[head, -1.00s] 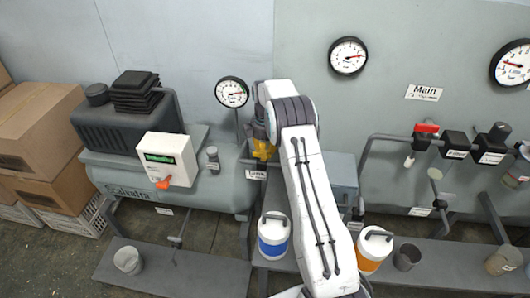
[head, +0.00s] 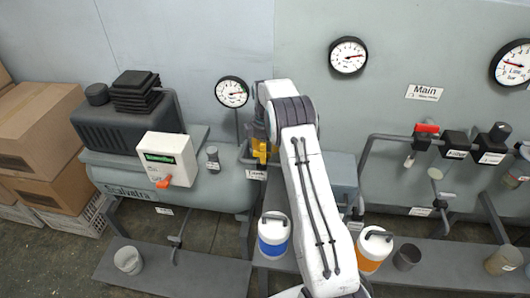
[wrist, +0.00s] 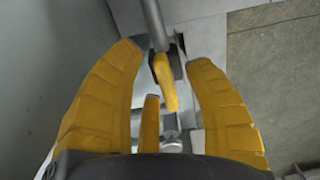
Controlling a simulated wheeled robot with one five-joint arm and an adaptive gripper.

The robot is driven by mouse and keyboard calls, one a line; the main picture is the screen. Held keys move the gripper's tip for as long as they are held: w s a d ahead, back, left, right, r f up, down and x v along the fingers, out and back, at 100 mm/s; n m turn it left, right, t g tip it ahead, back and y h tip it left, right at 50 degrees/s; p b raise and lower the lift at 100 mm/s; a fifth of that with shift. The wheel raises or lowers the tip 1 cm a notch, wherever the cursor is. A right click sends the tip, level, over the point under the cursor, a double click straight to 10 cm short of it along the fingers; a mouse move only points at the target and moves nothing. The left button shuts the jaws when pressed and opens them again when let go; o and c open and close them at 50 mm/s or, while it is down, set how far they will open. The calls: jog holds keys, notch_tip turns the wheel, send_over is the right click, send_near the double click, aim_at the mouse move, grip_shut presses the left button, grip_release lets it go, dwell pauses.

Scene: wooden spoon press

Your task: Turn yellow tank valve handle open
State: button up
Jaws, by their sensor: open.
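The yellow valve handle (wrist: 166,82) shows in the wrist view as a narrow bar on a grey pipe, in the upper middle. My gripper (wrist: 165,58) has its yellow fingers spread to the left and right of the handle. A third finger lies just below and left of it. The fingers look apart from the handle, though I cannot tell if any touches it. In the head view my gripper (head: 262,152) is a small yellow shape beside my white arm, above the tank label (head: 256,174). The handle cannot be told apart from the fingers there.
The grey compressor tank (head: 170,195) with a white switch box (head: 168,158) stands left. A gauge (head: 232,92) rises just left of my arm. A blue-and-white jug (head: 273,236) and an orange one (head: 372,250) stand below. Pipes with a red handle (head: 427,128) are right.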

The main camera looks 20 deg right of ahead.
notch_tip(320, 180, up, 12)
dwell(0.6)
jog(key=shift+f, duration=0.1)
dwell(0.4)
